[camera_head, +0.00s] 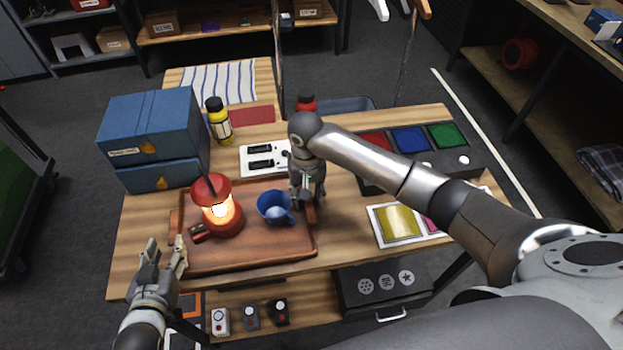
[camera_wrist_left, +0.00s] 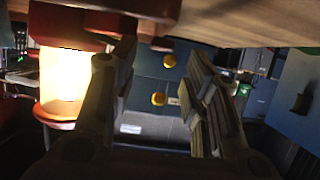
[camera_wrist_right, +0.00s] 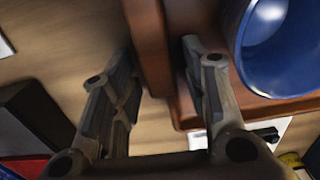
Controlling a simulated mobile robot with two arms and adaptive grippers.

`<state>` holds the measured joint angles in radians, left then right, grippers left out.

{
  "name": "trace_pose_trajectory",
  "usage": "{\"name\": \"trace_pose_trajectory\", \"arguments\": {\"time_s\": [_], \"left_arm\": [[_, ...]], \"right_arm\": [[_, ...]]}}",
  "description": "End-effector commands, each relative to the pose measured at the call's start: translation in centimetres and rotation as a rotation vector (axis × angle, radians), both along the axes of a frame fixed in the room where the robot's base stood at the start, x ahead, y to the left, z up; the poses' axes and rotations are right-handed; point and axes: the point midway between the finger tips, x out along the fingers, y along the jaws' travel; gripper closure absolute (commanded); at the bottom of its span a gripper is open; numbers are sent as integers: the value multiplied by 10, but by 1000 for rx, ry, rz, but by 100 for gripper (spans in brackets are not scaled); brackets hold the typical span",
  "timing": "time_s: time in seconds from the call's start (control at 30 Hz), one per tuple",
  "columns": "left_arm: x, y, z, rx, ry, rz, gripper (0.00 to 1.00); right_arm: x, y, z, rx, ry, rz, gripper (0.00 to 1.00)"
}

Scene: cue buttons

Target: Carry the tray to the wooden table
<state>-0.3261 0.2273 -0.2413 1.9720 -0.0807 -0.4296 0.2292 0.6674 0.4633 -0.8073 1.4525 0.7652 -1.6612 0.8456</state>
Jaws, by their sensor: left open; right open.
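The brown wooden tray (camera_head: 270,258) lies flat on a wood-topped table (camera_head: 345,235) and holds a lit red lantern (camera_head: 218,215) and a blue mug (camera_head: 272,206). My left gripper (camera_head: 165,258) is open and empty at the tray's left end. In the left wrist view its fingers (camera_wrist_left: 155,95) are apart, with the lantern (camera_wrist_left: 62,85) beside them. My right gripper (camera_head: 306,195) is open over the tray's right end. In the right wrist view the tray's edge (camera_wrist_right: 152,45) shows between the spread fingers (camera_wrist_right: 160,80), and the mug (camera_wrist_right: 268,45) is close beside one finger.
Blue boxes (camera_head: 150,125) and a yellow bottle (camera_head: 218,120) stand behind the tray. A white switch panel (camera_head: 262,160) and a panel of coloured buttons (camera_head: 410,140) are on the same table. Another wood-topped bench (camera_head: 575,40) stands at the upper right. Dark floor (camera_head: 400,75) is open behind.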

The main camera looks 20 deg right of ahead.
Motion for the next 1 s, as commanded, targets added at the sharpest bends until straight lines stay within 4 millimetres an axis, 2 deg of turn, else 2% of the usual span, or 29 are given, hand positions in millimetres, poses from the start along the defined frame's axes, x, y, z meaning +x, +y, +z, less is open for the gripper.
{"name": "trace_pose_trajectory", "arguments": {"time_s": [0.1,0.3,0.63,0.77,1.0], "left_arm": [[-22,5,8,0,2,0,57],[-49,11,20,1,2,0,57],[-65,15,28,1,-1,1,57],[-65,15,28,1,-1,1,57],[-65,15,28,1,0,1,57]], "right_arm": [[0,0,0,0,0,0,58],[0,0,0,0,0,0,58],[0,0,5,1,-1,0,58],[1,0,24,1,-3,0,58],[2,0,76,2,-6,0,58]]}}
